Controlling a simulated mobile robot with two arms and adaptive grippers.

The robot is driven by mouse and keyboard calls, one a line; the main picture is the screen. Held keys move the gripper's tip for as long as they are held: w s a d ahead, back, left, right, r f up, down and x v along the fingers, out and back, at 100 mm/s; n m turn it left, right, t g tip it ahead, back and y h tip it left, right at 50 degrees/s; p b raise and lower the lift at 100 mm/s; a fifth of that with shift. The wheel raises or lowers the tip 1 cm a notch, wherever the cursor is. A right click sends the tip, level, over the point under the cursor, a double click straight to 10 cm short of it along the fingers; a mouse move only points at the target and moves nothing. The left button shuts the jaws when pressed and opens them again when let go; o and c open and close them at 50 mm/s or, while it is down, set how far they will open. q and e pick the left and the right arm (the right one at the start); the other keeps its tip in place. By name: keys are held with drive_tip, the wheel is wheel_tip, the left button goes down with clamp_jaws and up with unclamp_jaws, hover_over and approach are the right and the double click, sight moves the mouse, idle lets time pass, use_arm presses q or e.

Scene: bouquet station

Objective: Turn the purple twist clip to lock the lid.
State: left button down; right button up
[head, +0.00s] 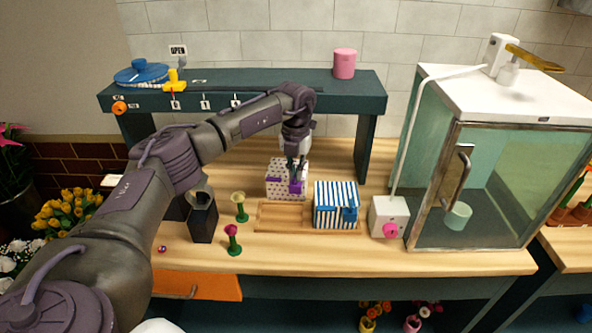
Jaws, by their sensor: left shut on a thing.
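A white box with dark dots (281,193) stands on the wooden counter, at the back of a wooden tray. The purple twist clip (296,187) is on its front right side, and another purple part (275,180) shows to the left. My left gripper (297,176) reaches down from above, its fingers shut on the purple clip. The fingers and wrist hide part of the box's lid and the clip's top, so I cannot tell the clip's exact angle. My right gripper is not in view.
Flower holders (233,241) and a black block (203,219) stand left. A dark shelf (345,88) spans behind; a glass cabinet (480,190) stands right. An orange drawer (205,286) sticks out in front.

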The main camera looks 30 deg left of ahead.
use_arm(q)
drive_tip(key=shift+n, duration=0.6)
drive_tip(key=c, duration=1.3)
unclamp_jaws()
